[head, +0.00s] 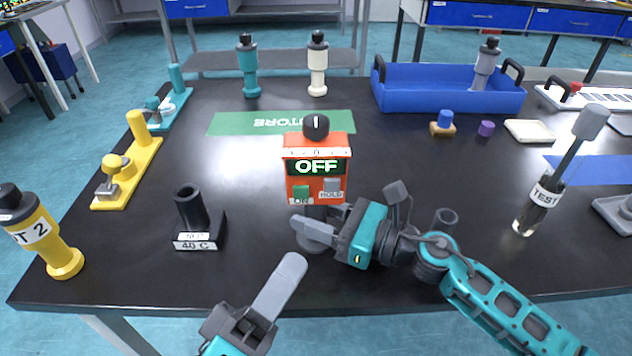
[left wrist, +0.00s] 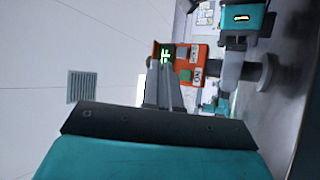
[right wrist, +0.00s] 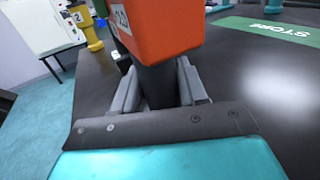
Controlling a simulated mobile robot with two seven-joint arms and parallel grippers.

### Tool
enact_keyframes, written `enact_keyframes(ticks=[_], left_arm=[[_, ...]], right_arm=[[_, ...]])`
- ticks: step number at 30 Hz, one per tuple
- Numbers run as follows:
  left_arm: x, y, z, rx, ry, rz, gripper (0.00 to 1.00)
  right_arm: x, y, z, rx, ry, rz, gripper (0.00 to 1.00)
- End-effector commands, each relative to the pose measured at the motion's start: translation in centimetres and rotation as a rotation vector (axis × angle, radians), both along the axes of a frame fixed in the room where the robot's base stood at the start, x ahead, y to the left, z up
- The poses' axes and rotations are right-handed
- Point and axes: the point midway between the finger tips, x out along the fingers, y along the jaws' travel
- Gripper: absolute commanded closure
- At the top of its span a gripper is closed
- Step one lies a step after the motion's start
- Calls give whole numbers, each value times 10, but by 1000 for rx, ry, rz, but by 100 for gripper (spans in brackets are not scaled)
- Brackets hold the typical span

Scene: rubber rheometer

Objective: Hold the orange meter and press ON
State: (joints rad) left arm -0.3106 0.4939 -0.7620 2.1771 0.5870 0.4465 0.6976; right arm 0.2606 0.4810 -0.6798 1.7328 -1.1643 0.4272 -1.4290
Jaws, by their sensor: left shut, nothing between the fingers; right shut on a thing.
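The orange meter (head: 316,178) stands upright near the middle of the table, with a black knob on top and a display reading OFF. Its green ON button (head: 301,193) is at the lower left of its face, beside a grey HOLD button (head: 332,186). My right gripper (head: 312,224) is shut on the dark stem under the meter's body; the right wrist view shows the fingers on both sides of the stem (right wrist: 157,88). My left gripper (head: 292,266) is shut and empty, in front of and below the meter. The left wrist view shows the meter (left wrist: 190,65) beyond its fingertips.
A black holder labelled 40 C (head: 200,222) stands left of the meter. A yellow bottle (head: 45,235) is at the far left. A blue tray (head: 450,92) lies behind right, and a TEST vial (head: 540,205) stands at the right. The green STORE mat (head: 235,122) is behind.

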Motion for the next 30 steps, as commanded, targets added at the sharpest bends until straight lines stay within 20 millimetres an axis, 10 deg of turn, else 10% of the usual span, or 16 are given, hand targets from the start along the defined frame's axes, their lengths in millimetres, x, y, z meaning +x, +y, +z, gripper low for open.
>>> enact_keyframes(ticks=[30], left_arm=[[80,-9,2,-18,18,-47,100]], right_arm=[[0,0,0,0,0,0,100]])
